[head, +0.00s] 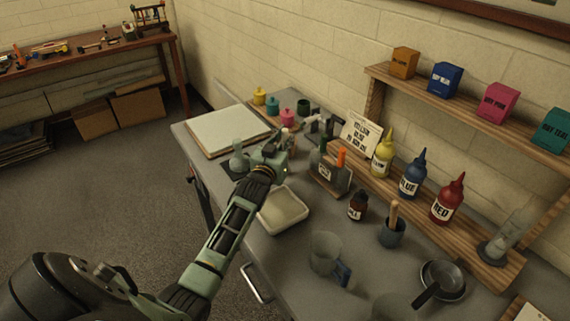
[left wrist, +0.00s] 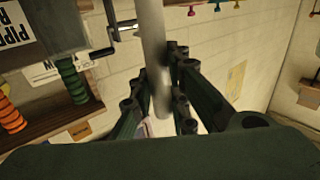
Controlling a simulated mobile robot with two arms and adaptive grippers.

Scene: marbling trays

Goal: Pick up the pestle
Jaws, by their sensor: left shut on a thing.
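My left gripper (head: 284,160) is above the table, near the pale tray and the pipette holder. In the left wrist view its fingers (left wrist: 165,95) are shut on a smooth grey rod with a rounded lower end (left wrist: 154,45), which looks like the pestle. The rod stands nearly upright between the fingers, and its top runs out of the picture. In the head view I cannot make the rod out clearly at the gripper. My right gripper is not in view.
A pale tray (head: 301,222) lies below my left arm. A labelled holder (head: 323,180) with an orange item stands right of the gripper. Yellow, blue and red bottles (head: 447,204) line the wooden shelf. A dark cup (head: 391,238) and a clear beaker (head: 323,262) stand nearer.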

